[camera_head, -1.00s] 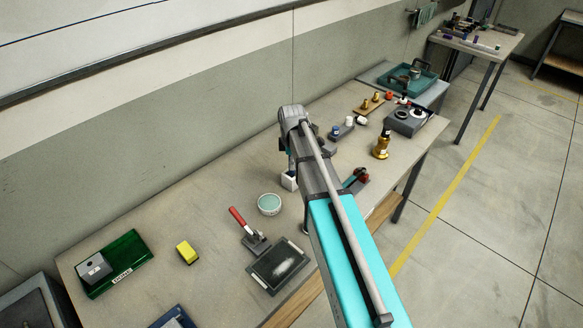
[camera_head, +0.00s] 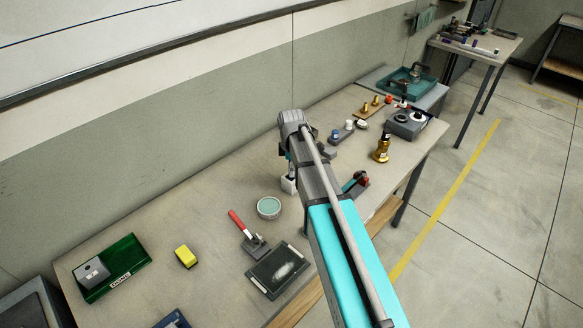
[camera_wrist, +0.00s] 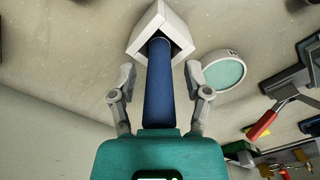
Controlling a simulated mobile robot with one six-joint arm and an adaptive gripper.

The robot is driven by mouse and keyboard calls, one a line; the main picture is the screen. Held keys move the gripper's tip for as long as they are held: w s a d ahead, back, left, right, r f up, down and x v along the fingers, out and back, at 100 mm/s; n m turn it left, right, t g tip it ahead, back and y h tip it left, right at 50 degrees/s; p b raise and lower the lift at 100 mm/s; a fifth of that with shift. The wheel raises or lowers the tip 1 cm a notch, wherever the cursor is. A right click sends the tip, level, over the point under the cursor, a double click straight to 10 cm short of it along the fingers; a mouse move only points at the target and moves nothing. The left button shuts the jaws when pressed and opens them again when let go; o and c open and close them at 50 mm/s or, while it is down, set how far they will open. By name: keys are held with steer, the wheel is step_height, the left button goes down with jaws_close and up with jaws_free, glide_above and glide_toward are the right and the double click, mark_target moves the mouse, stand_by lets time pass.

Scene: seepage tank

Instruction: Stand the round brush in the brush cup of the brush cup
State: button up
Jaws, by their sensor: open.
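The round brush shows in the wrist view as a thick dark blue handle (camera_wrist: 158,90). Its far end is inside the square opening of the white brush cup (camera_wrist: 150,22), so the bristles are hidden. The handle's near end runs up to the teal body of my gripper. My gripper (camera_wrist: 160,76) is open, with one finger on each side of the handle and gaps visible between. In the head view the white cup (camera_head: 288,186) stands on the bench, partly behind my arm.
A round teal-filled dish (camera_head: 269,207) sits close beside the cup. A red-handled clamp (camera_head: 248,232), a dark plate (camera_head: 277,270), a yellow block (camera_head: 186,256) and a green tray (camera_head: 130,252) lie nearer the left. Bottles and small fittings stand beyond my arm.

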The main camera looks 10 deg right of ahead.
steer(key=shift+r, duration=0.15)
step_height(320, 180, up, 2)
steer(key=p, duration=0.2)
steer(key=shift+r+p, duration=0.25)
steer(key=shift+p, duration=0.1)
steer(key=r+p, duration=0.2)
steer(key=shift+w+d+r+p, duration=0.1)
steer(key=shift+d+r+p, duration=0.1)
steer(key=shift+r+p, duration=0.2)
step_height(320, 180, up, 8)
steer(key=p, duration=0.8)
steer(key=shift+r, duration=0.1)
steer(key=s+m, duration=1.5)
steer(key=s, duration=0.4)
steer(key=shift+s+a+m, duration=0.2)
steer(key=shift+s+m, duration=0.05)
steer(key=shift+m, duration=0.15)
